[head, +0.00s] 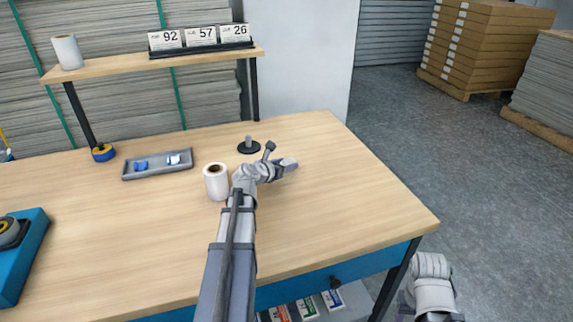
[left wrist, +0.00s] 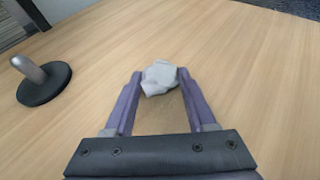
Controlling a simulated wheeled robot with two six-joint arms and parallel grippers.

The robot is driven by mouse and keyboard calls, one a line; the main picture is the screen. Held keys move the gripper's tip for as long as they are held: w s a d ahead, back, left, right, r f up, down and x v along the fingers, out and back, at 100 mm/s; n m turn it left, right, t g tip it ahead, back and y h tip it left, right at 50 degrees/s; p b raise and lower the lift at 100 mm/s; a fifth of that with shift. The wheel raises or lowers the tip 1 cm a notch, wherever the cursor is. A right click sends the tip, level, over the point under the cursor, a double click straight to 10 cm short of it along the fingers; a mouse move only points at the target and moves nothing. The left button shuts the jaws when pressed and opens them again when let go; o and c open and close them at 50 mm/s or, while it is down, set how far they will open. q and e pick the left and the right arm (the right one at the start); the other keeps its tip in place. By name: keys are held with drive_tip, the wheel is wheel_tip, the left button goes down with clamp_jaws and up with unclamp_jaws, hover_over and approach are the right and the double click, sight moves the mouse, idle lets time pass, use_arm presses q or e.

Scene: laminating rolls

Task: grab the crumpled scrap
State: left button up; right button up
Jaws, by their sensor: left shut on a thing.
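The crumpled scrap (left wrist: 160,77) is a small pale grey, faceted lump. In the left wrist view it sits between the fingertips of my left gripper (left wrist: 157,80), which is shut on it. The wood tabletop is behind it, and I cannot tell whether the scrap touches it. In the head view my left gripper (head: 287,165) is low over the right part of the table, right of the white roll (head: 216,184). My right gripper is not in view; only part of my right arm shows at the bottom right.
A black disc with an upright grey peg (head: 249,145) stands just behind my left gripper. A grey tray (head: 158,166) with small blue items lies left of the roll. A blue device (head: 22,262) is at the far left. The table's right side is clear.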

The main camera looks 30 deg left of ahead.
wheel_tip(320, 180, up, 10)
drive_tip(key=p, duration=0.9)
